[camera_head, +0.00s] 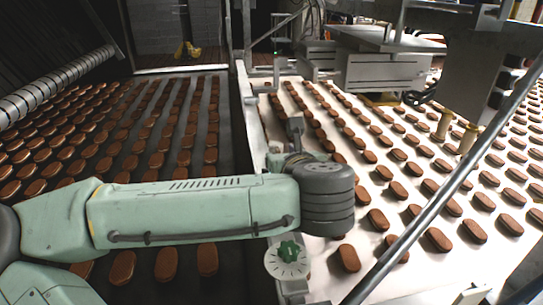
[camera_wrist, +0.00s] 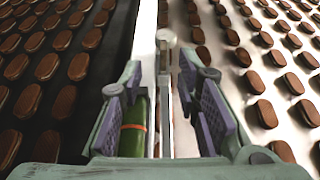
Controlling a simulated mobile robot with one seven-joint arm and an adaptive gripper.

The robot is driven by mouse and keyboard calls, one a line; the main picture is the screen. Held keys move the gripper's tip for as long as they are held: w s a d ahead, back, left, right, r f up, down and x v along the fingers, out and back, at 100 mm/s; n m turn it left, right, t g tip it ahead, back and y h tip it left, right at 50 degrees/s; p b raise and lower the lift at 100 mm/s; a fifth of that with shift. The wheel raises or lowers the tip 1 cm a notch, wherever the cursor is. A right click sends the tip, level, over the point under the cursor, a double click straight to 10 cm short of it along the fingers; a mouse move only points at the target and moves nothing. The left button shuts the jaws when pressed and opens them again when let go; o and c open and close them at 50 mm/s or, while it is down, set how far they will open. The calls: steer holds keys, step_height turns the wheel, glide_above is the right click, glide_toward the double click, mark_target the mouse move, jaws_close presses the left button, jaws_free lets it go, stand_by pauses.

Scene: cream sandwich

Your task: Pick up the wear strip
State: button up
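My gripper (camera_wrist: 160,78) is open in the wrist view, with purple-padded fingers spread on either side of a narrow metal rail. A green piece with an orange band (camera_wrist: 134,126) lies low between the fingers, close beside the left one. It may be the wear strip, but I cannot tell for sure. I cannot tell whether the finger touches it. No other piece stands out as the wear strip. In the head view my arm hides much of the rail area, and the gripper is not clearly seen there.
A dark conveyor (camera_head: 130,165) with rows of brown biscuits lies left of the central rail. A pale conveyor (camera_head: 405,215) with more biscuits lies right. A slanted metal bar (camera_head: 440,195) crosses the right side.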

mark_target(278, 150)
steer(key=b+x, duration=0.1)
steer(key=x, duration=0.3)
steer(key=b+x, duration=0.2)
steer(key=x, duration=0.2)
steer(key=shift+w+d+f, duration=0.15)
steer(key=shift+w+f, duration=0.1)
steer(key=shift+w, duration=0.1)
steer(key=shift+w+f+b, duration=0.1)
steer(key=shift+w+b, duration=0.2)
steer(key=shift+w, duration=0.2)
steer(key=shift+c, duration=0.5)
jaws_close()
